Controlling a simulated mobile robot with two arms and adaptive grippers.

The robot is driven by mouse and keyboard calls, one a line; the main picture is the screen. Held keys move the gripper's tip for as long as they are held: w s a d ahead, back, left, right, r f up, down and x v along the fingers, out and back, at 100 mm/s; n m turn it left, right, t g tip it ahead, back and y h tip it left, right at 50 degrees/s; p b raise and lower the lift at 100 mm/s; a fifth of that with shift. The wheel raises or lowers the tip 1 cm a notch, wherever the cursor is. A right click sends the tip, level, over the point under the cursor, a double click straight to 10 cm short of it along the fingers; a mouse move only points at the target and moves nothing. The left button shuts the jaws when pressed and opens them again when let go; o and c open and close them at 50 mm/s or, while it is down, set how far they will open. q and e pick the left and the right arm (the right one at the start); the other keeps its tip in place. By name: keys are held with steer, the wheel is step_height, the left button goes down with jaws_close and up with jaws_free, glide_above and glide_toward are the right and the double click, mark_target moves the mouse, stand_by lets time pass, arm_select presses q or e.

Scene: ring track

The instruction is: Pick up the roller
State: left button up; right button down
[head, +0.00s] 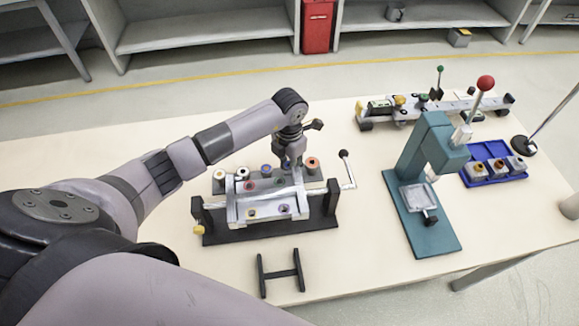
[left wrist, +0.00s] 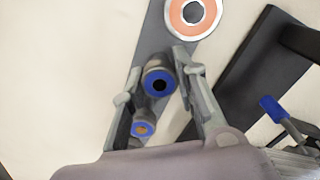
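A grey roller with a blue ring and black centre (left wrist: 159,82) is between the fingers of my left gripper (left wrist: 155,65) in the left wrist view. The fingers are apart, with a gap on the left side; the roller is close to the right finger. A second blue-ringed roller with an orange centre (left wrist: 142,128) is lower, near the palm. In the head view my left gripper (head: 294,160) points down over a grey rack of rollers and hides part of it. A blue-topped roller (head: 265,169) and an orange-topped roller (head: 312,163) show beside it. My right gripper is out of view.
The ring track fixture (head: 235,212) with a crank handle stands just in front of the rack. A black H-shaped stand (head: 281,273) lies nearer. A teal press (head: 430,225) and a blue tray (head: 475,172) are at the right. A long rail fixture (head: 430,108) is at the back.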

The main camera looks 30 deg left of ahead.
arm_select(q)
jaws_close()
